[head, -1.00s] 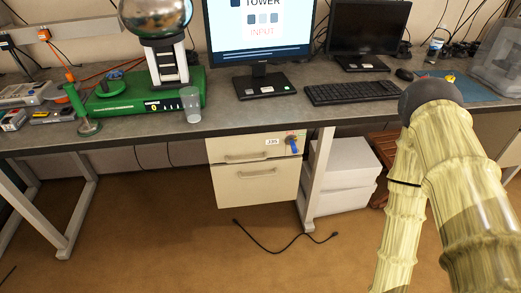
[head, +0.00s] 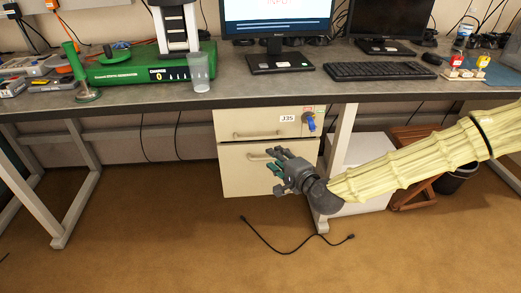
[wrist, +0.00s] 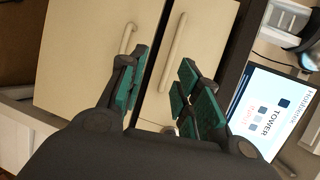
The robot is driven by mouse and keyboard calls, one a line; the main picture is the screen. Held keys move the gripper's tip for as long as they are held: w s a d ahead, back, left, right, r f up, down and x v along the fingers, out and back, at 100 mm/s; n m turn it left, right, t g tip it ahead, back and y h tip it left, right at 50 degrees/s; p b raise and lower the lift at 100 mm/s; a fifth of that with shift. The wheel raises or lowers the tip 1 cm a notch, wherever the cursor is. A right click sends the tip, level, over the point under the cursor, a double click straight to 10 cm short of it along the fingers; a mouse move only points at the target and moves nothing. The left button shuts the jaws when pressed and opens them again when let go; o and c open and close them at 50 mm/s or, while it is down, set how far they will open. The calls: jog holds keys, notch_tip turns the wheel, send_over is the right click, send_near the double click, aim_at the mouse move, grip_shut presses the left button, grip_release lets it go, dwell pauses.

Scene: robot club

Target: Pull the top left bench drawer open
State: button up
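The top drawer (head: 235,126) of the cream unit under the bench is closed. It carries a J35 label and a blue keyed lock at its right, and its bar handle (head: 257,134) is in clear view. The lower drawer (head: 238,181) is also closed. My gripper (head: 275,160) is in front of the lower drawer, below the top handle, empty. In the wrist view my gripper (wrist: 163,72) has its teal-padded fingers spread apart. The top handle (wrist: 173,52) shows beyond the gap between them, and the lower handle (wrist: 128,38) lies beyond the left finger.
The bench top (head: 310,84) overhangs the drawers. A bench leg (head: 340,138) stands right of the unit, with white boxes (head: 375,150) and a wooden crate (head: 412,190) beyond. A black cable (head: 290,250) lies on the floor.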

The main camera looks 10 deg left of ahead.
jog(key=r+x, duration=0.2)
jog(key=x, duration=0.9)
jog(key=shift+w+b, duration=0.3)
jog(key=shift+w, duration=0.15)
grip_shut()
